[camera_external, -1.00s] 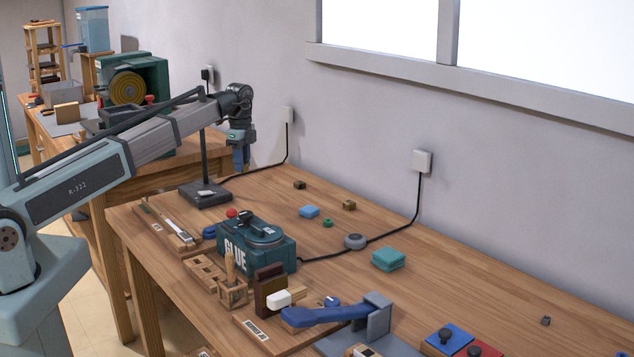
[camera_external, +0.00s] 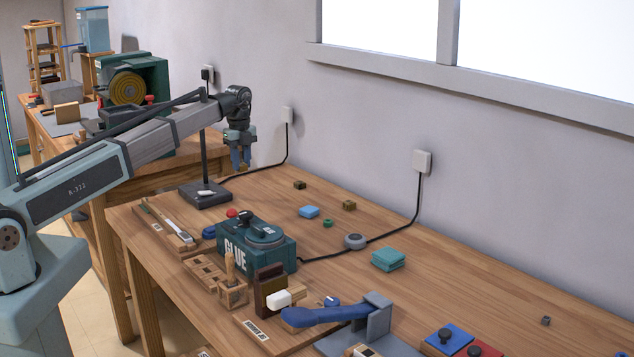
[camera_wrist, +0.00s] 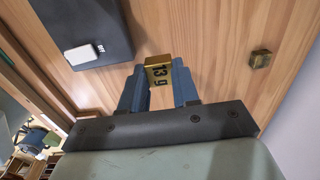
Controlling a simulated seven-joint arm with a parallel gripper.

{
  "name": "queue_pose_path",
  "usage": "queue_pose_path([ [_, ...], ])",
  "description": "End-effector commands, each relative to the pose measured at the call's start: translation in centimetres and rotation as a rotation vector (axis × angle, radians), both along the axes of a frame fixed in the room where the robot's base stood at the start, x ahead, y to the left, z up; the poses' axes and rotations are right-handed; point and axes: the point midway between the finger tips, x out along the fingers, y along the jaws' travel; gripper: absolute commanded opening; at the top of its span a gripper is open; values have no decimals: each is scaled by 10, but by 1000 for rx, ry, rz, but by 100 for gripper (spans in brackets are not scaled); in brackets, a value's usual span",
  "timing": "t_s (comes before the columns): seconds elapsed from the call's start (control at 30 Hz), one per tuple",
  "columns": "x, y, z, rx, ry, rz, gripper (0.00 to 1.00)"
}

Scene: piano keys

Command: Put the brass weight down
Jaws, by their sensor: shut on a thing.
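My gripper (camera_external: 240,160) hangs above the far left part of the workbench, near the dark stand. In the wrist view my gripper (camera_wrist: 160,88) has its two blue fingers closed on the sides of a brass weight (camera_wrist: 159,73). The weight is a small gold-coloured block with dark characters on the face towards the camera. In the external view the held weight is barely visible between the fingertips. The weight appears to be held above the wooden bench top (camera_external: 270,187); the exact gap cannot be told.
A dark stand base (camera_external: 206,194) with a white piece on it lies beside my gripper. A green glue pot (camera_external: 256,244) stands nearer. A cable runs along the wall side.

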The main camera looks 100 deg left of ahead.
Motion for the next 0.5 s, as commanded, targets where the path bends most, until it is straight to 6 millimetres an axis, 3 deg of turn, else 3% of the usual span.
queue_pose_path([
  [0.2,0,-1,-37,-1,1,2,2],
  [0.5,0,-1,-60,-1,1,3,2],
])
